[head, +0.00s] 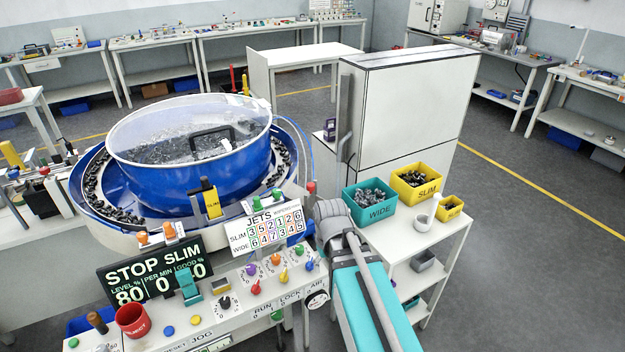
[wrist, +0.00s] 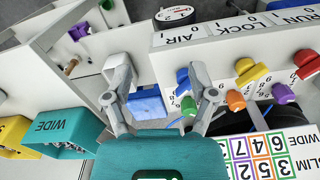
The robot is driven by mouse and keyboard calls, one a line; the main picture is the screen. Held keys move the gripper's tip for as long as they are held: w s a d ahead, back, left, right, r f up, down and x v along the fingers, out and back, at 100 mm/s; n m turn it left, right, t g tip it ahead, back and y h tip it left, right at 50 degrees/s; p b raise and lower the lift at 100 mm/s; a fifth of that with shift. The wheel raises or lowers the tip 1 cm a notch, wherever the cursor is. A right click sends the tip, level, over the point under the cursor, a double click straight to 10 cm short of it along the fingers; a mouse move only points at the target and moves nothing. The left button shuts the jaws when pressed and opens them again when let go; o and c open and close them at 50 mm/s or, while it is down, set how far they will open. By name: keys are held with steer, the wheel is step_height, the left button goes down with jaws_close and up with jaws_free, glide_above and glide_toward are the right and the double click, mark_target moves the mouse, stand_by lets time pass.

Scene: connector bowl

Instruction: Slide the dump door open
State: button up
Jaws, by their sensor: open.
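My gripper (wrist: 160,97) is open and empty in the wrist view, its two fingers spread wide apart. Between and beyond them are a blue box-like part (wrist: 147,104) and a pale grey chute-like part (wrist: 121,68). I cannot tell whether either belongs to the dump door, and no part is clearly marked as that door. In the head view the big blue bowl (head: 190,178) has a clear lid with a dark handle and holds dark parts. My arm reaches in beside the bowl's right side, and its fingers are hidden there.
The control panel (head: 235,312) with coloured knobs stands in front of the bowl. The jets board (head: 266,230) is close to my wrist. The teal WIDE bin (head: 371,213) and yellow SLIM bin (head: 420,190) stand on a white table to the right. A tall white cabinet (head: 418,95) is behind.

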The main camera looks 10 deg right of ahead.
mark_target(311, 184)
steer(key=w+r+n+p, duration=1.5)
steer(key=w+r+p, duration=0.6)
steer(key=w, duration=0.5)
steer(key=shift+w+r+n, duration=0.15)
steer(key=shift+r+n, duration=0.15)
steer(key=shift+r, duration=0.2)
steer(key=shift+d+f, duration=0.1)
steer(key=shift+f, duration=0.1)
step_height(311, 184, down, 13)
steer(key=b, duration=1.4)
steer(key=shift+f, duration=0.2)
jaws_close()
